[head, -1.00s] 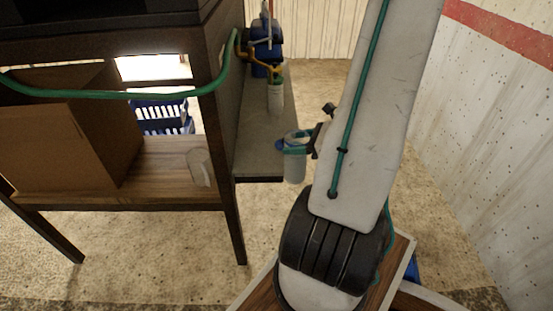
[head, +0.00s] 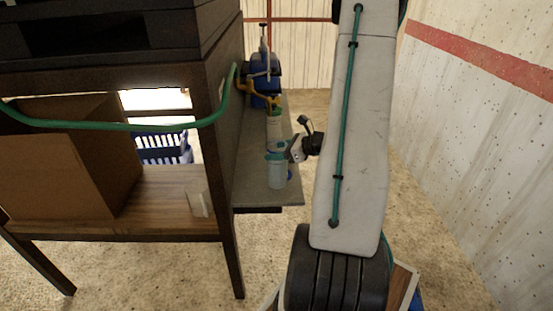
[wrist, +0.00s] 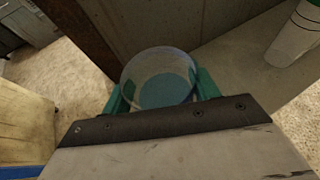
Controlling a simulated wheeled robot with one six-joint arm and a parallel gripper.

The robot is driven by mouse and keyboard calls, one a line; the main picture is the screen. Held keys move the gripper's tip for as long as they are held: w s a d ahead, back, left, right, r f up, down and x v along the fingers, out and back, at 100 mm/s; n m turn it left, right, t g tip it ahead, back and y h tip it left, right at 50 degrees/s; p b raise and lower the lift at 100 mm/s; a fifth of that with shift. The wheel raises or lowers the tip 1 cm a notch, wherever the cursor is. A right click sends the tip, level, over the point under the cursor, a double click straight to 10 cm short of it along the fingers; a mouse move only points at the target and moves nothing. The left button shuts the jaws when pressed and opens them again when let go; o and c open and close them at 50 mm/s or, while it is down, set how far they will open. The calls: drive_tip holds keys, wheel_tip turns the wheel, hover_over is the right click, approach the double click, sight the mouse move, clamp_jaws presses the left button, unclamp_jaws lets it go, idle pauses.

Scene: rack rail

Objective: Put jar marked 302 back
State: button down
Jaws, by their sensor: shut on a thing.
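My gripper (head: 279,154) has green fingers closed around a clear, pale bluish jar (head: 277,176). The jar is upright in the head view, in front of the grey side shelf (head: 248,187); I cannot tell if it touches the shelf. In the wrist view the jar (wrist: 160,84) sits between the two green fingers (wrist: 160,92), seen from above. No number on it can be read. Another whitish jar (head: 274,121) stands farther back on the shelf, and a white container also shows in the wrist view (wrist: 294,38) at upper right.
A blue device with a yellow pipe (head: 262,82) stands at the shelf's far end. The dark wooden rack (head: 226,150) borders the shelf on the left, with a green hose (head: 120,127) across it. A cardboard box (head: 75,175) and a white block (head: 199,198) sit inside.

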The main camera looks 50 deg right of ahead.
sight(277, 170)
drive_tip(key=shift+w+d+f, duration=0.1)
drive_tip(key=shift+w+f, duration=0.05)
drive_tip(key=shift+f, duration=0.75)
drive_tip(key=shift+w+d+f, duration=0.1)
drive_tip(key=shift+f, duration=0.75)
drive_tip(key=shift+c, duration=2)
unclamp_jaws()
drive_tip(key=shift+a+f, duration=0.1)
drive_tip(key=shift+f, duration=0.05)
